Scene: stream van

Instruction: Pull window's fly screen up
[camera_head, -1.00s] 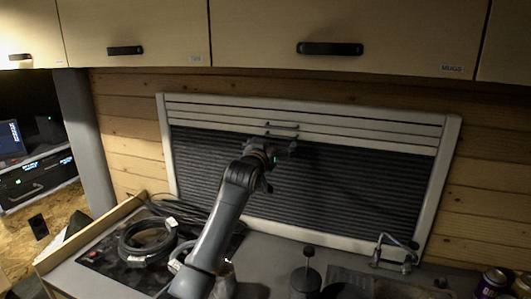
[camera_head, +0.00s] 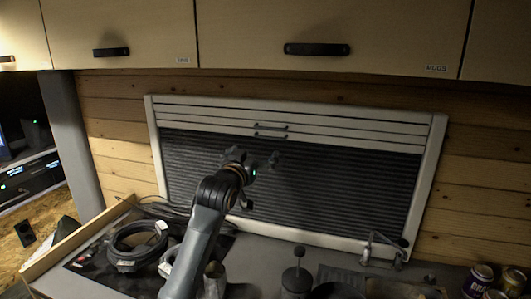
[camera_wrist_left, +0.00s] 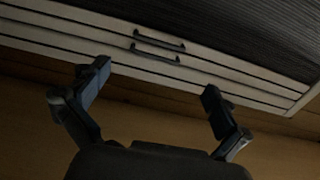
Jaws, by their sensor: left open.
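The window (camera_head: 435,175) has a pale frame on the wooden wall. Pale slats (camera_head: 350,127) cover its upper part, and a dark pleated screen (camera_head: 330,185) fills the space below. Two thin dark handles, one above the other, sit at the slats: the upper handle (camera_head: 270,127) and the lower handle (camera_head: 270,135). Both also show in the left wrist view, one handle (camera_wrist_left: 158,40) close beside the other. My left gripper (camera_head: 262,165) is open and empty, in front of the dark screen just below the handles. Its spread fingers (camera_wrist_left: 157,82) show apart from the handles. My right gripper is not shown.
Overhead cupboards (camera_head: 240,30) run above the window. On the counter below are a coiled black cable (camera_head: 137,246), a dark lidded pot (camera_head: 297,280), a tap (camera_head: 385,248) and cans (camera_head: 478,280). The space before the screen's right side is clear.

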